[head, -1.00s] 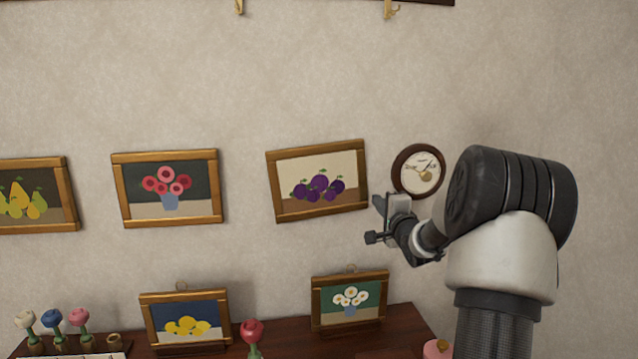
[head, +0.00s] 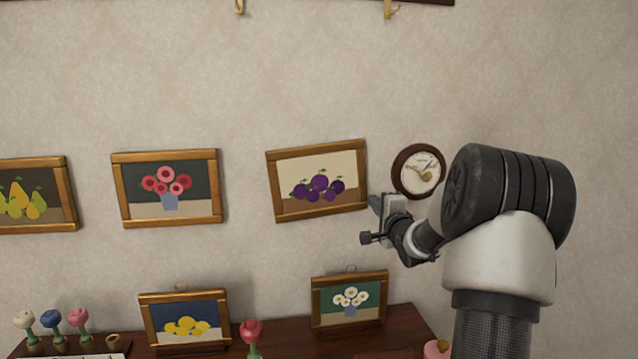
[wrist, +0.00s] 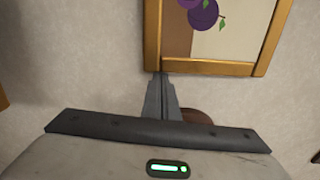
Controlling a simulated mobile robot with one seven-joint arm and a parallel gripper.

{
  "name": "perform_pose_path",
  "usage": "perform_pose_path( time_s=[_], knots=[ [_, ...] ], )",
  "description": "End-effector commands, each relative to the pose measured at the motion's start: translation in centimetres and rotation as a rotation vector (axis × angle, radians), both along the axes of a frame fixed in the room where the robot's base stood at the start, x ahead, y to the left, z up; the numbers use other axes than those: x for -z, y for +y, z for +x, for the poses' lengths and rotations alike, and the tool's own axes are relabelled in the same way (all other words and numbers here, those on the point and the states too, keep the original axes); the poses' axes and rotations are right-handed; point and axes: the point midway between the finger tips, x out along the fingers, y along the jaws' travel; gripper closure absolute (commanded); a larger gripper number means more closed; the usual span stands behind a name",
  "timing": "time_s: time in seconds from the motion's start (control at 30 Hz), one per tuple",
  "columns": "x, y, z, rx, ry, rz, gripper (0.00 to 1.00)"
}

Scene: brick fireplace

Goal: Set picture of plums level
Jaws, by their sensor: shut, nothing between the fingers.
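The picture of plums (head: 318,182) hangs on the wall in a gold-brown wooden frame. It is tilted, its right side higher than its left. My gripper (head: 374,203) is beside the frame's lower right corner in the head view. In the wrist view, which is turned sideways, the plum picture (wrist: 205,68) shows at the top, and my shut, empty gripper (wrist: 161,76) has its tips at the same corner. I cannot tell whether the tips touch the frame.
A round clock (head: 419,171) hangs close to my gripper on the right. The red flower picture (head: 168,189) and pear picture (head: 38,195) hang to the left. Below, a dark wooden top (head: 397,325) holds smaller pictures (head: 350,300) and wooden flowers. Wall above is free up to the hooks.

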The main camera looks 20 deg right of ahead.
Motion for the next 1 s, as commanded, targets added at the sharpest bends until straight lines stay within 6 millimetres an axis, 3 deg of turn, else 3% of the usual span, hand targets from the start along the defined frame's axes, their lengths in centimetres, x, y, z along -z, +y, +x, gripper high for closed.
perform_pose_path(
  time_s=[1.0],
  knots=[
    [-0.1, 1.3, 0.4, -0.003, -0.002, -0.001, 1.00]
  ],
)
